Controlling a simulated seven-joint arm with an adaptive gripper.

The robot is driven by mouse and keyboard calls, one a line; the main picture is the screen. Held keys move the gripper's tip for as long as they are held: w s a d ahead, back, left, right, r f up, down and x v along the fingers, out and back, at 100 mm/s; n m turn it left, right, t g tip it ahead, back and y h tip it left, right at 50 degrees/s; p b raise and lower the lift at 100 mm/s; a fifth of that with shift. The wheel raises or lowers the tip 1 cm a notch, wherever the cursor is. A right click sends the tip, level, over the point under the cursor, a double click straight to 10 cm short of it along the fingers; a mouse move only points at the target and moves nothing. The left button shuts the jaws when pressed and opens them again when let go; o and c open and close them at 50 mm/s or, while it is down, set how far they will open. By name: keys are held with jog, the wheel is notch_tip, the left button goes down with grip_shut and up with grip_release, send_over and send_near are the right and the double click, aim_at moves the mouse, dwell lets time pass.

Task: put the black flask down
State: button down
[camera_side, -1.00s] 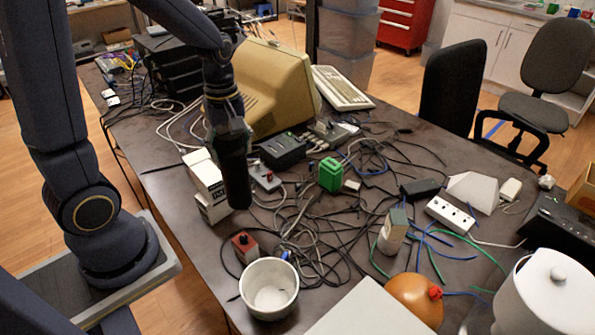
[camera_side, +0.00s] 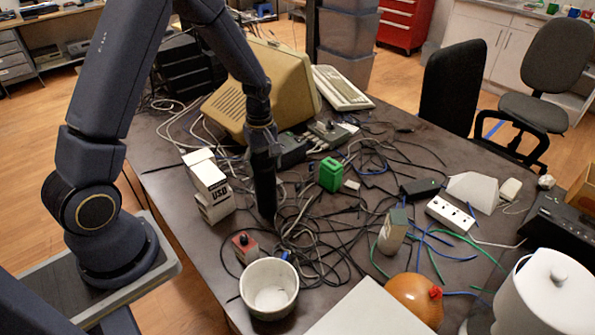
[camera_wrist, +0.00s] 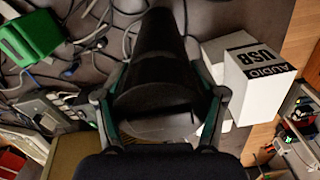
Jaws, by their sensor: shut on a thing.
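The black flask (camera_side: 265,190) is upright or nearly so, below my gripper (camera_side: 263,148), in the middle-left of the side view. My gripper is shut on its upper part. In the wrist view the flask (camera_wrist: 160,45) runs away from the camera between the two fingers of my gripper (camera_wrist: 160,100). Its lower end is close to the table (camera_side: 190,240), among cables. I cannot tell whether it touches the surface.
White USB boxes (camera_side: 210,185) stand left of the flask, and a green block (camera_side: 331,174) stands to its right. A red-topped block (camera_side: 245,247) and a white pot (camera_side: 269,287) are in front. Loose cables (camera_side: 310,235) cover the table nearby.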

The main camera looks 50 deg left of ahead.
jog(key=shift+c, duration=0.4)
grip_release()
notch_tip(320, 180, up, 12)
jog(key=shift+f, duration=0.25)
jog(key=s+d+r+m+t, duration=0.3)
jog(key=s+d+r+m, duration=0.2)
jog(key=s+r+m, duration=0.1)
jog(key=s+d+r+m+t, duration=0.2)
jog(key=s+d+r+m, duration=0.3)
jog(key=s+r+m, duration=0.2)
jog(key=shift+s+m+t, duration=0.4)
jog(key=shift+s+m, duration=0.8)
jog(key=shift+s, duration=0.8)
